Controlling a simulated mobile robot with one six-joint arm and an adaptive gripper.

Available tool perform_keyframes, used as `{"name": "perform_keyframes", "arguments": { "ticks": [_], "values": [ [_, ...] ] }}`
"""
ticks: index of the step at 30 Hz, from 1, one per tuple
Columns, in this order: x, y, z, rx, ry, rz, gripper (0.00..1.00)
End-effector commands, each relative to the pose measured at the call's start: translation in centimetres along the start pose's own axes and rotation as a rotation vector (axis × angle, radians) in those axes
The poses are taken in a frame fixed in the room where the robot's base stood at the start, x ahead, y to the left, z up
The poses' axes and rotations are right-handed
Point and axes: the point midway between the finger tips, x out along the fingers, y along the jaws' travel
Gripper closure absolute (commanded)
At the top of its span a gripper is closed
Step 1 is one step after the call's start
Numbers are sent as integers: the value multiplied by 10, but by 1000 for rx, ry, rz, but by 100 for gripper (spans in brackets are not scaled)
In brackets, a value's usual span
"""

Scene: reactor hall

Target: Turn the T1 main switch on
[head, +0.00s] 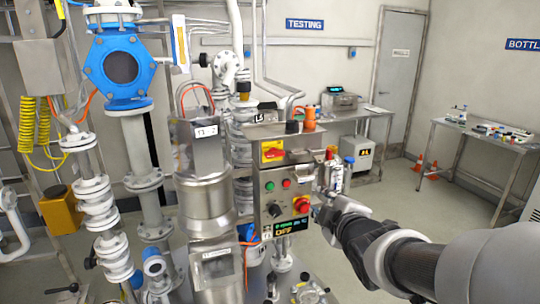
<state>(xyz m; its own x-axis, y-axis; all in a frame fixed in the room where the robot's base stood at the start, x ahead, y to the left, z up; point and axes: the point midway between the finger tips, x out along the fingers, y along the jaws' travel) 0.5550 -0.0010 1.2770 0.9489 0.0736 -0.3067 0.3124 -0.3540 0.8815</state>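A grey metal control box (268,190) stands in the middle of the view. On its upper left front is a yellow plate with a red rotary switch (272,152), which looks like the main switch; its exact handle angle is too small to tell. Below are small green and red buttons, a red knob on yellow (300,204), a black knob and a lit display (285,230) reading OFF. My arm reaches in from the right. My gripper (322,205) is at the box's right edge, below and right of the switch; its fingers are too small and cluttered to read.
A steel vessel (205,205) with a white label stands just left of the box, among pipes and a blue valve (120,68). Behind are a bench (360,115), a right-hand table (490,132) and open floor.

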Motion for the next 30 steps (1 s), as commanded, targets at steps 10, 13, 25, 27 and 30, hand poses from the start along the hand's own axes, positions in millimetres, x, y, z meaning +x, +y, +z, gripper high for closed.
{"name": "perform_keyframes", "arguments": {
  "ticks": [10, 13, 25, 27, 30],
  "values": [
    [54, 17, -48, -402, 275, 244, 69],
    [58, 18, -52, -421, 290, 261, 69],
    [125, 31, -76, -419, 290, 262, 69],
    [139, 34, -81, -419, 290, 263, 69],
    [159, 38, -88, -419, 290, 262, 69]
  ]
}}
